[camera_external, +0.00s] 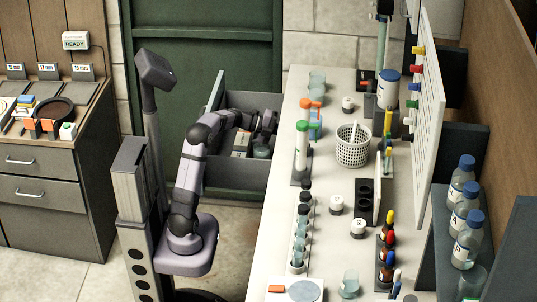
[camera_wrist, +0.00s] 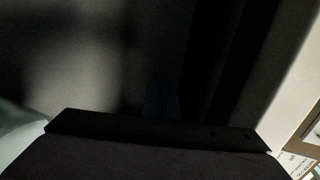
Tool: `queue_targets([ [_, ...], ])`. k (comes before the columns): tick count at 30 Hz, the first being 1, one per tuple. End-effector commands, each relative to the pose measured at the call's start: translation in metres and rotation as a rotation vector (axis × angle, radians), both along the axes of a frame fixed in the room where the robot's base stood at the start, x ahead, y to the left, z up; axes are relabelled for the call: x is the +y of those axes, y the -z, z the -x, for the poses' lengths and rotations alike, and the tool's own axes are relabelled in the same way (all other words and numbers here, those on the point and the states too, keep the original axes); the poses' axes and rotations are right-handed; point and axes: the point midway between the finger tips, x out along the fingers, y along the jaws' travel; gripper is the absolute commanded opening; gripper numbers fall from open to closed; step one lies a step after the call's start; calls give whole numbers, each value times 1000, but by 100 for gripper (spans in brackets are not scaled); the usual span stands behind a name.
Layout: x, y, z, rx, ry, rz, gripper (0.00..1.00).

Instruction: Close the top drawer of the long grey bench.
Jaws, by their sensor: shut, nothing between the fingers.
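The long bench with a pale top (camera_external: 272,235) runs down the middle of the external view. Its dark grey drawer (camera_external: 235,177) stands pulled out to the left, with a raised panel at its left end. Small items, including a pale block and a round glass-like piece, lie inside. My arm reaches across the drawer, and my gripper (camera_external: 266,124) is at its right part, close to the bench side. The fingers are shut and hold nothing. Whether they touch the drawer cannot be told. In the wrist view, my gripper (camera_wrist: 161,95) shows faintly against dark surfaces.
The bench top carries vials, a white mesh cup (camera_external: 353,146) and several bottles (camera_external: 467,238). A drawer cabinet (camera_external: 50,190) stands at the left, and a green door (camera_external: 185,60) is behind. Labels show at the lower right of the wrist view.

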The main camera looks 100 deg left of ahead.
Motion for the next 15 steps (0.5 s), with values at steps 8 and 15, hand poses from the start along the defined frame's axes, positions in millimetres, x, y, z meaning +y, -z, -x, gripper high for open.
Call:
queue_targets([
  [8,-14,2,5,26,48,-1,0],
  [15,-14,8,-9,27,49,0,0],
])
